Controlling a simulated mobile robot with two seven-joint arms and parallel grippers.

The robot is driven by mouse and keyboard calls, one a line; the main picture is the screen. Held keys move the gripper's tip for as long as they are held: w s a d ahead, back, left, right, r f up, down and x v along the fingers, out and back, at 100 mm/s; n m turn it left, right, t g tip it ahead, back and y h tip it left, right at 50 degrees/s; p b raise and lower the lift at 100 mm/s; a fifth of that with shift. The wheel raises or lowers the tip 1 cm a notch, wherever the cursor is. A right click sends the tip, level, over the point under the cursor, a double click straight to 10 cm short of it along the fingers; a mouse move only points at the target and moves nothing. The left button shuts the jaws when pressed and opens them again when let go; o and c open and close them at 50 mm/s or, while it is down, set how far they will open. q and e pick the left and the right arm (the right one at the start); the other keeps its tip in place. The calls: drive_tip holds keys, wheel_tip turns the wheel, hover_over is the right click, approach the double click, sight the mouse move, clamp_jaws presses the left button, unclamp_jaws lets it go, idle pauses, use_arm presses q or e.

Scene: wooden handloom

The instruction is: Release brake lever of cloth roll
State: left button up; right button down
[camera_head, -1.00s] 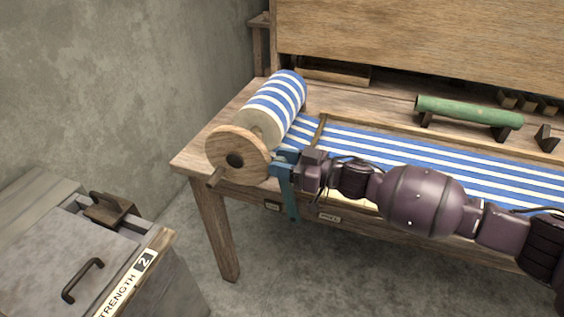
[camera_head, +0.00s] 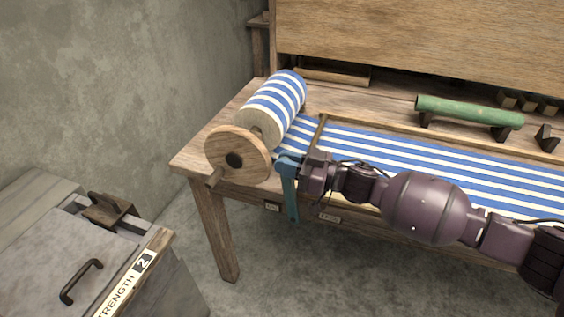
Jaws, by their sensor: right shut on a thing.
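The cloth roll (camera_head: 277,97), wound with blue and white striped cloth, lies at the left end of the loom. A round wooden disc (camera_head: 222,152) with a short peg sits at its near end. The blue brake lever (camera_head: 290,195) hangs nearly upright just right of the disc, at the loom's front edge. My right gripper (camera_head: 301,166) comes in from the right and is shut on the lever's upper part; its fingertips are largely hidden. My left gripper is not in view.
Striped cloth (camera_head: 430,165) stretches across the loom behind my right arm. A green roller (camera_head: 468,111) rests on supports at the back right. A grey cabinet (camera_head: 50,265) with a black handle stands at lower left. Bare floor lies between the cabinet and loom.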

drive_tip(key=d+y, duration=0.1)
drive_tip(key=s+d+y+b, duration=0.1)
drive_tip(key=d, duration=0.1)
drive_tip(key=s+d+t+y+b, duration=0.1)
drive_tip(key=d, duration=0.1)
drive_tip(key=shift+d+f, duration=0.15)
drive_tip(key=shift+d, duration=0.1)
drive_tip(key=shift+w, duration=0.1)
